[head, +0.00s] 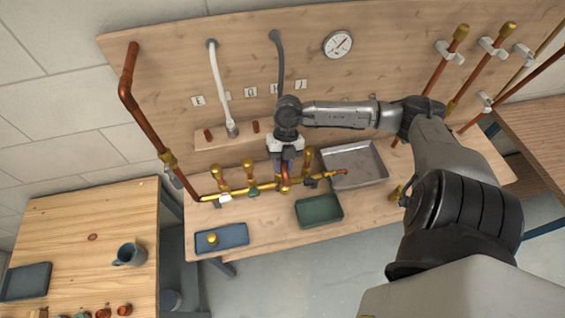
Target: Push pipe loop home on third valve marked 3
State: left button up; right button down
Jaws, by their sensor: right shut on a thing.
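My right gripper (285,165) points down over the brass valve manifold (240,192), shut on a small copper-coloured piece (284,184), apparently the pipe loop. The fingers hide most of it, and I cannot tell whether it is fully seated. Brass valves stand along the manifold: two to the left of the gripper, at the far left (219,176) and beside it (248,170), and one just to the right (308,158). The valve under the gripper is mostly hidden. Small number cards (250,92) on the board are too small to read surely. My left gripper is out of view.
A grey tray (384,178), a green tray (336,218) and a blue tray (213,248) holding a brass piece lie on the bench. A white hose (220,85), grey hose (280,65) and copper pipe (145,125) stand near the manifold. A mug (130,255) is on the left table.

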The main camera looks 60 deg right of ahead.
jog(key=shift+f, duration=0.1)
jog(key=c, duration=1.3)
grip_release()
jog(key=shift+c, duration=0.2)
jog(key=o, duration=0.5)
jog(key=shift+c, duration=0.2)
jog(key=b+v, duration=0.1)
jog(key=v, duration=1.3)
